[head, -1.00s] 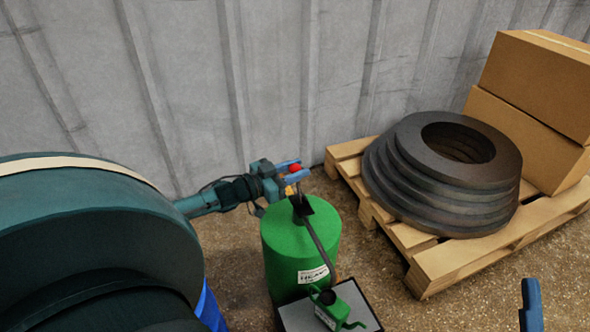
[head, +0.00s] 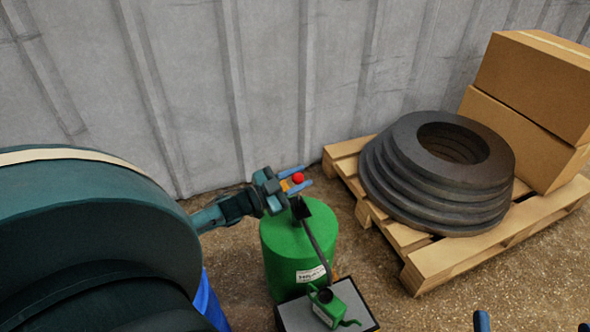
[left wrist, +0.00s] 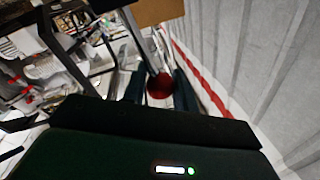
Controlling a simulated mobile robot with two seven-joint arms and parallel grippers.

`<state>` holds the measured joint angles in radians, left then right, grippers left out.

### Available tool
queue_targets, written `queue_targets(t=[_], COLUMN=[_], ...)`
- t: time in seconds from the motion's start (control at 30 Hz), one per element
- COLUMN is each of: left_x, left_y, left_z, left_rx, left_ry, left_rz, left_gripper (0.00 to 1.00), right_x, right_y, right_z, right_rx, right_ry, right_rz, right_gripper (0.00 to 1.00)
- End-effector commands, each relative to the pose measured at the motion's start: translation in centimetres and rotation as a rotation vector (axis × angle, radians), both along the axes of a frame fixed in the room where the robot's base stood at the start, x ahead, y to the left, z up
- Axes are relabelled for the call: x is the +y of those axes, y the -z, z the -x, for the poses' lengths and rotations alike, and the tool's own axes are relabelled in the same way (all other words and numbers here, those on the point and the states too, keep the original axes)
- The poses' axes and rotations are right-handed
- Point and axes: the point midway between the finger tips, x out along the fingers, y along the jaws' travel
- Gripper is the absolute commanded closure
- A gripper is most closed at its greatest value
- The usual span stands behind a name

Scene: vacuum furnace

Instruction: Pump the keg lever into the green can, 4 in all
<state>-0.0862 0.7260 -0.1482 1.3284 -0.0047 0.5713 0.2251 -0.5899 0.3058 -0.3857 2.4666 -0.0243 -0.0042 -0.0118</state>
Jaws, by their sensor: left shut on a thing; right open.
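The green keg (head: 288,252) stands on the floor, with a white label and a dark pipe running from its top down to the green can (head: 338,308). The can has a dark opening under the pipe's end. The lever's red knob (head: 298,178) is above the keg and also shows in the left wrist view (left wrist: 160,87). My left gripper (head: 295,180) is shut on the lever, its blue fingers either side of the knob. The lever's shaft is mostly hidden. My right gripper (head: 533,325) is open and empty; only its fingertips show at the bottom right.
The can sits on a grey-topped stand (head: 292,321). A wooden pallet (head: 430,269) to the right carries stacked dark rings (head: 400,195) and cardboard boxes (head: 530,85). A grey ribbed wall (head: 270,80) is behind. Bare floor lies between keg and pallet.

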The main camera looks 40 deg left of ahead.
Motion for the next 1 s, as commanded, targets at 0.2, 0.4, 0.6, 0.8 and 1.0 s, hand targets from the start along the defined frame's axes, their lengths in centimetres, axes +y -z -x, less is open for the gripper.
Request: queue_targets(t=[0.2, 0.4, 0.6, 0.8, 1.0], left_x=[-1.6, -2.9, -3.7, -4.4, -4.7], left_y=[-0.1, 0.2, 0.6, 0.9, 1.2], left_z=[0.9, 1.5, 2.0, 2.3, 2.5], left_rx=[-0.094, -0.173, -0.235, -0.236, -0.234], left_ry=[0.000, 0.000, 0.000, 0.002, 0.003], left_rz=[-0.178, -0.331, -0.451, -0.455, -0.453], left_gripper=[1.00, 1.00, 1.00, 1.00, 1.00], right_x=[-0.1, -0.2, -0.2, -0.2, -0.3], right_y=[0.0, 0.0, -0.1, -0.2, 0.0], right_z=[0.0, 0.0, 0.0, 0.0, 0.0], right_rx=[0.014, 0.011, 0.009, 0.006, 0.009], right_ry=[0.011, 0.015, 0.018, 0.019, 0.022], right_rz=[0.018, 0.027, 0.034, 0.039, 0.042], right_gripper=[0.02, 0.02, 0.02, 0.02, 0.02])
